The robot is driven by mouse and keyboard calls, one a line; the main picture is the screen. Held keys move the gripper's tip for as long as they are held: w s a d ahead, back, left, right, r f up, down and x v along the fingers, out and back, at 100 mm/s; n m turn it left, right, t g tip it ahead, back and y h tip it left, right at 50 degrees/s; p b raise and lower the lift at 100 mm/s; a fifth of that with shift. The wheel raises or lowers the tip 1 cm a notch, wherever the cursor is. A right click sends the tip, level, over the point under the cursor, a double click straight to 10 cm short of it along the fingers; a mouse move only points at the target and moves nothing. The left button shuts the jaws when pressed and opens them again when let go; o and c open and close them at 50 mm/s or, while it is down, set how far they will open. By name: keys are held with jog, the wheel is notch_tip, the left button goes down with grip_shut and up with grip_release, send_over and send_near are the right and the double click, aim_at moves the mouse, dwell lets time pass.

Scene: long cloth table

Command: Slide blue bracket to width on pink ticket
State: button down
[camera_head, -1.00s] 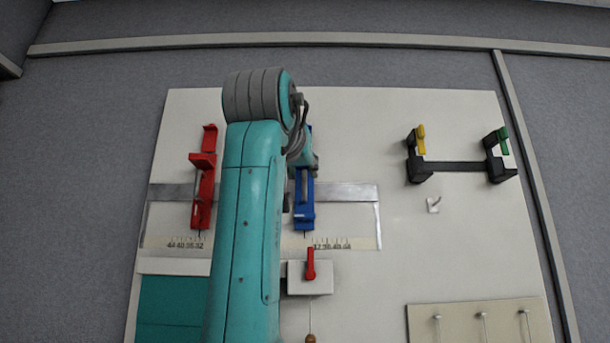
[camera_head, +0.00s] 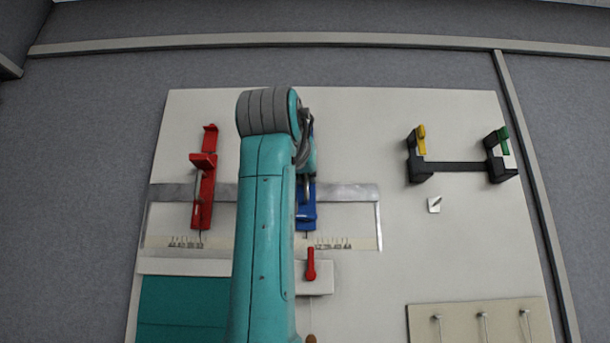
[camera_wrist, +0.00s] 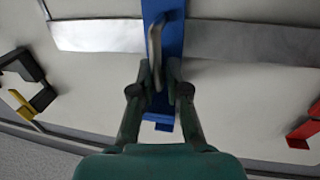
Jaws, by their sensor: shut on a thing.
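The blue bracket (camera_head: 306,216) sits on the metal rail (camera_head: 347,193), its pointer just left of the right-hand number scale (camera_head: 333,244). My arm hides part of it in the head view. In the wrist view the blue bracket (camera_wrist: 164,40) runs across the rail (camera_wrist: 100,36), with a grey upright handle. My gripper (camera_wrist: 157,76) is shut on that handle. The red bracket (camera_head: 203,190) stands on the left part of the rail, above the left scale. I cannot make out a pink ticket in either view.
A red lever on a pale block (camera_head: 316,290) stands just below the scale. A black frame (camera_head: 455,166) with yellow and green levers is at the right, with a small hook plate (camera_head: 434,205) below it. A peg board is at lower right. The rail right of the blue bracket is clear.

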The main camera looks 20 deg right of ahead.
jog(key=shift+s+d, duration=0.2)
jog(key=shift+d, duration=0.45)
jog(key=shift+s+d, duration=0.2)
jog(key=shift+d, duration=0.45)
jog(key=c, duration=1.2)
grip_release()
jog(key=shift+a, duration=0.1)
jog(key=shift+c, duration=0.2)
jog(key=v, duration=1.2)
